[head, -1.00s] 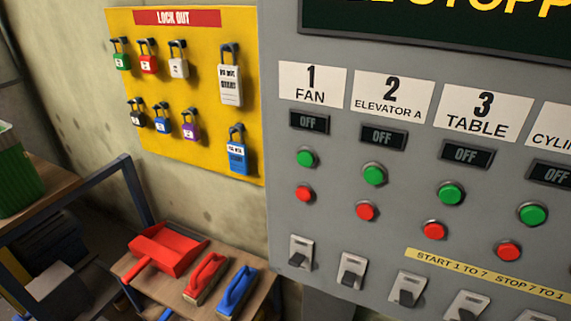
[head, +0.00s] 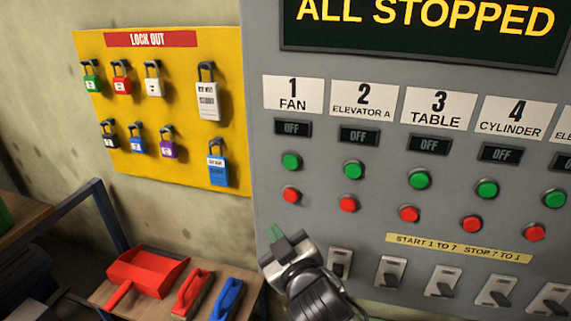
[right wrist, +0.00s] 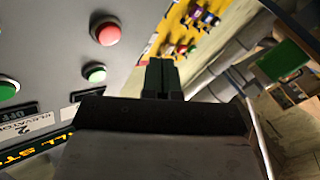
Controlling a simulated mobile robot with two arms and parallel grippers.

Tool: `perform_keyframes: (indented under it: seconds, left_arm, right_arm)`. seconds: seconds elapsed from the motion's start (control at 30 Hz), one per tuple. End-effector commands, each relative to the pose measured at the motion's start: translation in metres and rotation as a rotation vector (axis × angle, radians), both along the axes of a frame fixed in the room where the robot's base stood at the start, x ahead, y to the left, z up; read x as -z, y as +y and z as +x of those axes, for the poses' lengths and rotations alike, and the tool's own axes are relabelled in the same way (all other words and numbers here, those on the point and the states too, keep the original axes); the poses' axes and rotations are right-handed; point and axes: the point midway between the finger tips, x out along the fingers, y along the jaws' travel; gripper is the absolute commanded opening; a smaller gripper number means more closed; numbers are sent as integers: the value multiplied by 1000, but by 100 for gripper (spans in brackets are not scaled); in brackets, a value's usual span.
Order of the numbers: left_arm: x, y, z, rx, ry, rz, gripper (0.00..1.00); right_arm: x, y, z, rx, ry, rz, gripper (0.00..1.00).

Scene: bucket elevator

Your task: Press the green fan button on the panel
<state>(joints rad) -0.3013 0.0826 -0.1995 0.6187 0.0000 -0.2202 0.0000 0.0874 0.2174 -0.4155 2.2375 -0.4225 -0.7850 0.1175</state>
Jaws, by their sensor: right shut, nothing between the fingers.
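The green fan button (head: 291,161) is on the grey panel (head: 262,130), in the leftmost column. It sits below the "1 FAN" label (head: 293,95) and a dark display reading OFF (head: 293,128), and above the red fan button (head: 292,195). My right gripper (head: 275,235) is shut and empty, below both fan buttons and apart from the green one. In the right wrist view its closed dark fingers (right wrist: 161,76) point past the panel edge; the green fan button (right wrist: 95,72) is left of them. My left gripper is out of view.
More green and red buttons stand in columns to the right, with a row of switches (head: 390,272) below. A yellow lockout board (head: 130,165) with padlocks hangs on the left. A shelf holds a red dustpan (head: 147,270) and brushes. The screen (head: 430,25) reads ALL STOPPED.

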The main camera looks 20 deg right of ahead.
Motion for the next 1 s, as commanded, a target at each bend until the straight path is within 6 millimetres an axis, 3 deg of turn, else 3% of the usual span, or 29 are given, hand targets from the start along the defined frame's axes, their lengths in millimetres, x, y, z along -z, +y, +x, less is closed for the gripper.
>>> perform_keyframes:
  seconds: [0.03, 0.1, 0.2, 0.33, 0.77, 1.0]
  left_arm:
    - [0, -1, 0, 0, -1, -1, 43]
    - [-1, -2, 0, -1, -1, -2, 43]
    - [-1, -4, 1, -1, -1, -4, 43]
    - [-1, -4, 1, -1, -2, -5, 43]
    - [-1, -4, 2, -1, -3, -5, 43]
    - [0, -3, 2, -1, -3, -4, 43]
  right_arm:
    - [-24, 3, -4, -12, -63, -1, 0]
    - [-50, 7, -10, -23, -136, -1, 0]
    - [-79, 10, -19, -36, -218, -2, 0]
    - [-101, 13, -28, -46, -286, -3, 0]
    - [-109, 13, -31, -50, -311, -3, 0]
    - [-109, 6, -19, -49, -312, -6, 0]
